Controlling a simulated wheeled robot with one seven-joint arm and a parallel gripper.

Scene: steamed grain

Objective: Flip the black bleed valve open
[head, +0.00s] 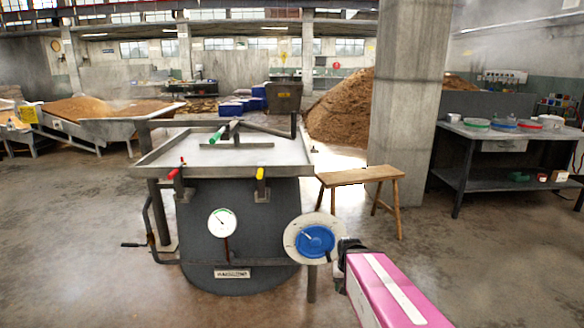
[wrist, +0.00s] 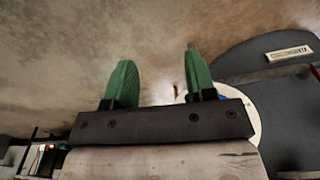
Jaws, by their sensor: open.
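A dark steamer vessel (head: 237,250) with a flat grey top stands in the middle of the head view. Handles on it are red (head: 175,173), yellow (head: 260,174) and green (head: 217,135). A dark upright lever (head: 293,125) stands at the rear right of the top, and a dark crank (head: 132,245) sticks out low on the left. I cannot tell which dark part is the bleed valve. My gripper (head: 338,262) is beside the blue-centred round plate (head: 291,240) at the vessel's right. In the wrist view its green fingers (wrist: 162,85) are apart and empty.
A white gauge (head: 222,222) and a name plate (head: 232,274) are on the vessel's front. A wooden bench (head: 360,176) and a concrete pillar (head: 405,110) stand to the right. A dark side table (head: 500,135) is further right. The floor in front is clear.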

